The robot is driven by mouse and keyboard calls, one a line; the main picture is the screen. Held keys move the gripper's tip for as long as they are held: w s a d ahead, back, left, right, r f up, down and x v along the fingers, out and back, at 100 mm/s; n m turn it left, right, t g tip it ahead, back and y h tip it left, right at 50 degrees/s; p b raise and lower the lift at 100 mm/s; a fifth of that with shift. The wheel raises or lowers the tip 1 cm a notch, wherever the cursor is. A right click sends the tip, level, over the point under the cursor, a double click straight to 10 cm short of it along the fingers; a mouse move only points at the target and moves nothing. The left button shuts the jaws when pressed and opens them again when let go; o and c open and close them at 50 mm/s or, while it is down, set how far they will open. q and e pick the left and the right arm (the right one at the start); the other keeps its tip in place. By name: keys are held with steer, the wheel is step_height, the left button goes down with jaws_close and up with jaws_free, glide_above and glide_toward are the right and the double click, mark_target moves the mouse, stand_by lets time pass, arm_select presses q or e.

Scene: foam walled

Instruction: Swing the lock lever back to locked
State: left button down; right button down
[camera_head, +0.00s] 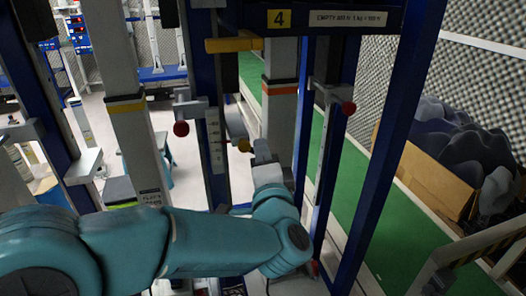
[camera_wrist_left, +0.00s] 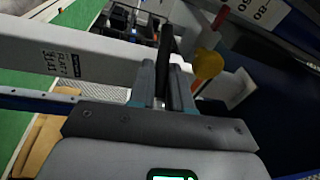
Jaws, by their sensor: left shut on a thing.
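My left gripper (camera_head: 261,150) reaches in among the blue uprights below the yellow "4" sign. In the left wrist view its two grey fingers (camera_wrist_left: 164,72) are closed on a dark, slim bar, which looks like the lock lever (camera_wrist_left: 164,42). The bar stands up between the fingertips and runs on past them. In the head view the lever is too hidden to make out. My right gripper is in neither view.
Red knobs stand on either side, one at left (camera_head: 181,128) and one at right (camera_head: 348,108). A yellow bar (camera_head: 235,44) crosses above. White posts (camera_head: 136,140) and blue uprights (camera_head: 391,140) crowd the arm. A green floor strip (camera_head: 345,195) lies behind.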

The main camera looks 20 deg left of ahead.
arm_select(q)
steer(key=c, duration=1.1)
jaws_free()
steer(key=shift+w, duration=0.1)
steer(key=shift+c, duration=0.2)
steer(key=p+v, duration=0.2)
steer(key=v, duration=1.4)
steer(key=shift+s, duration=0.2)
steer(key=shift+f, duration=0.1)
